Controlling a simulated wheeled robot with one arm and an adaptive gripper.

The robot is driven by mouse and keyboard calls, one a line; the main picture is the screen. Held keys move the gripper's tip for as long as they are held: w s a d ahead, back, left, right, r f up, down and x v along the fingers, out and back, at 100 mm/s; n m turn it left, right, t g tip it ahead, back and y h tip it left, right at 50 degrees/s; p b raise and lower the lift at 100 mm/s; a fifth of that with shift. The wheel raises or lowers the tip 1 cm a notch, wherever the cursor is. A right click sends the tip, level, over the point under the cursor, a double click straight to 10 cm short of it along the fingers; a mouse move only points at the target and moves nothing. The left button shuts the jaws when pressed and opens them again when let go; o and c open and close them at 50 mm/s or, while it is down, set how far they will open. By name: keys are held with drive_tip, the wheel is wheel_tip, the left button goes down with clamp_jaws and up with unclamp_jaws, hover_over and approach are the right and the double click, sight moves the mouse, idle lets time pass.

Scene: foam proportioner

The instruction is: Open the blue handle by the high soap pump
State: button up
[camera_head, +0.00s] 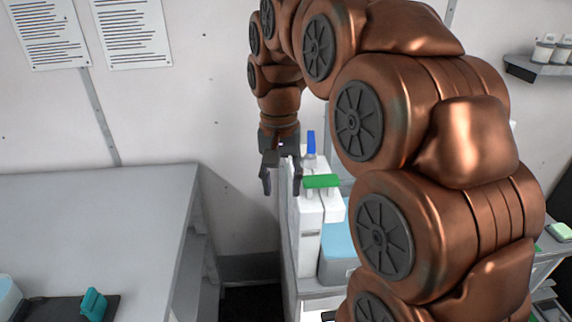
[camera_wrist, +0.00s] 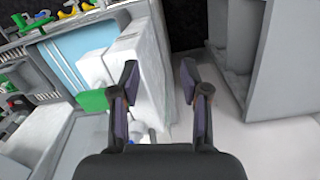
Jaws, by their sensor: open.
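The blue handle (camera_head: 311,143) stands upright near the white proportioner unit (camera_head: 309,232) in the head view. In the wrist view my gripper (camera_wrist: 159,72) is open and empty, one finger close to the white unit (camera_wrist: 127,55). I cannot tell which part is the high soap pump.
A light-blue container (camera_head: 340,255) stands right of the white unit. A grey counter (camera_head: 90,215) with a teal item (camera_head: 93,304) is on the left. A gap with a dark floor lies between counter and unit. A shelf with cups (camera_head: 540,68) is at the upper right.

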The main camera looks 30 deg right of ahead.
drive_tip(key=s+a+f+n+b, duration=0.1)
drive_tip(key=s+a+f+b, duration=0.1)
drive_tip(key=s+a+f, duration=0.3)
drive_tip(key=s+f, duration=0.4)
drive_tip(key=s, duration=0.2)
drive_tip(key=shift+a+f+n+g+b, duration=0.3)
drive_tip(key=shift+f+n, duration=0.1)
drive_tip(key=shift+s, duration=0.1)
